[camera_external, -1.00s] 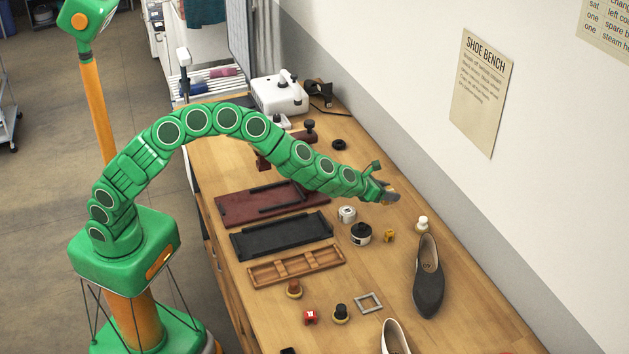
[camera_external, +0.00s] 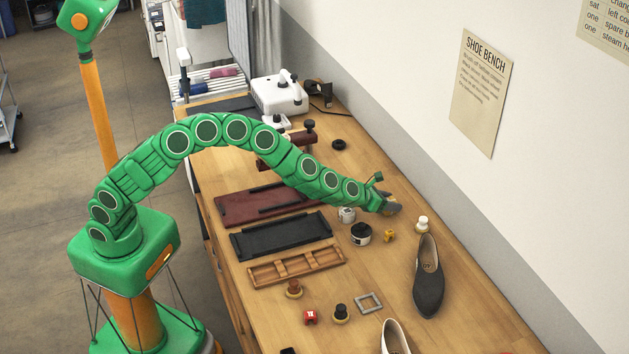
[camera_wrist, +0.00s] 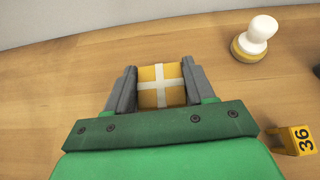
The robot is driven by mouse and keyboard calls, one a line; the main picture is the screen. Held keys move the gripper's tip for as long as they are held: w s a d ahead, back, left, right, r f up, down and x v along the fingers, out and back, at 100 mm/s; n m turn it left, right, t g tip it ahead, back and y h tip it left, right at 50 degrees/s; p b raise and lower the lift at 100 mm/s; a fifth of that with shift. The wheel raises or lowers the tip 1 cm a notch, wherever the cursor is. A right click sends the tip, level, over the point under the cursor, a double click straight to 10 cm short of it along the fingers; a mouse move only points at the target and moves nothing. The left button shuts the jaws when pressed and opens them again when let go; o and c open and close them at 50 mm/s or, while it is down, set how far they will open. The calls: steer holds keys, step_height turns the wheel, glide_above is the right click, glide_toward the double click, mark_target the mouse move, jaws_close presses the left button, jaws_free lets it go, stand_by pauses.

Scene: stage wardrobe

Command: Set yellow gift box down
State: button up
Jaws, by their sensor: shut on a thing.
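The yellow gift box (camera_wrist: 149,73) with a white ribbon cross sits between the two grey fingers of my gripper (camera_wrist: 160,88) in the wrist view. My gripper is shut on it, with a finger on each side. In the external view my gripper (camera_external: 392,208) is low over the right part of the wooden bench, and the box is mostly hidden by the fingers. I cannot tell whether the box touches the bench top.
In the external view a black-and-white tin (camera_external: 361,234), a white jar (camera_external: 347,214) and a dark shoe (camera_external: 429,277) are close by. The wall borders the bench.

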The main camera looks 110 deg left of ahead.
steer(key=shift+f, duration=0.1)
steer(key=o, duration=1)
steer(key=shift+d+r, duration=0.1)
steer(key=shift+r, duration=0.1)
steer(key=shift+v, duration=0.95)
steer(key=shift+s+d+r, duration=0.35)
steer(key=shift+s+d, duration=0.05)
steer(key=shift+s, duration=0.1)
steer(key=shift+s+d+r, duration=0.2)
steer(key=shift+s+d, duration=0.2)
steer(key=shift+d, duration=0.15)
steer(key=shift+v, duration=3.6)
